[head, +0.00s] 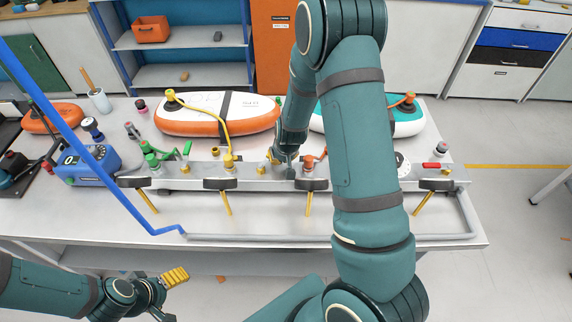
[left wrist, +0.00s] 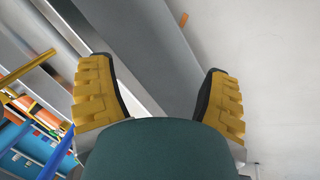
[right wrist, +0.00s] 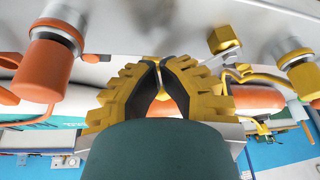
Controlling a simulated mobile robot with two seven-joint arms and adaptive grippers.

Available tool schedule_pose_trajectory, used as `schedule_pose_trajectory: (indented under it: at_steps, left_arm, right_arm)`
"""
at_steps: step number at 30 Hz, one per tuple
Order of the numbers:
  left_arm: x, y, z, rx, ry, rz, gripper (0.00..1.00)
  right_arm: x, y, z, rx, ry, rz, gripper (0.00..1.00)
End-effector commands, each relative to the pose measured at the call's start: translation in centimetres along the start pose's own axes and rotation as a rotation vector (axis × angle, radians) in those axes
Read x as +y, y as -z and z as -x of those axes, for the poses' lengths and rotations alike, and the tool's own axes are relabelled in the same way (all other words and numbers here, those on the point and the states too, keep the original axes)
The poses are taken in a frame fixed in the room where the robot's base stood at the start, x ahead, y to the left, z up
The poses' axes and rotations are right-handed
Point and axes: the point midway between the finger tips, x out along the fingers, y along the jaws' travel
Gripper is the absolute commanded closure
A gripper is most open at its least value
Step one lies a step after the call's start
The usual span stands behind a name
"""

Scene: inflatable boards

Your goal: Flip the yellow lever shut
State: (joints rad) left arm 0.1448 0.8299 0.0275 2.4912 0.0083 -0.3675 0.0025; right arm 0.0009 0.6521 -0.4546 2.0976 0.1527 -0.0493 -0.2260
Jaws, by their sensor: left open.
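Several yellow levers stick out toward me from black mounts along the front of the grey manifold (head: 190,184): one at the left (head: 147,201), one left of centre (head: 224,203), one right of centre (head: 308,204) and one at the right (head: 422,203). I cannot tell which one the task means. My right gripper (head: 286,158) is above the manifold, behind the lever right of centre and apart from it. Its fingertips (right wrist: 161,64) come together, with no held object clearly visible. My left gripper (head: 172,296) is open and empty, low in front of the bench; its spread fingers (left wrist: 155,95) show in the left wrist view.
Orange-and-white (head: 215,113) and teal-and-white (head: 412,122) inflatable boards lie behind the manifold. A yellow hose (head: 226,128) runs to it. A blue pump (head: 88,164) stands at the left. A grey pipe (head: 270,238) runs along the bench front. My right arm hides the manifold's right-centre part.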

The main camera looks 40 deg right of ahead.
Motion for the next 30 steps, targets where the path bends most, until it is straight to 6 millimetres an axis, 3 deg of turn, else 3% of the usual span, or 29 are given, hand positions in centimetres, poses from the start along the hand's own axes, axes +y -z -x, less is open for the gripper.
schedule_pose_trajectory:
  at_steps: [1,6,9,17,30]
  left_arm:
    - [-0.7,-0.3,-1.9,-0.001,0.003,0.001,0.22]
    - [-2.1,-0.9,-5.5,-0.006,0.011,0.004,0.22]
    - [-2.3,-1.4,-6.7,-0.014,0.009,-0.004,0.22]
    - [-3.1,-2.5,-8.4,-0.037,0.008,-0.007,0.22]
    - [-3.2,-2.7,-8.7,-0.043,0.006,-0.011,0.22]
  right_arm:
    - [1.5,0.3,-0.9,0.014,0.009,0.070,1.00]
    - [1.9,1.4,-1.3,0.018,0.085,0.286,1.00]
    - [1.7,1.9,-1.3,0.014,0.119,0.382,1.00]
    - [0.7,3.5,-1.6,0.006,0.204,0.588,1.00]
    - [-1.0,5.4,-2.1,0.002,0.304,0.838,1.00]
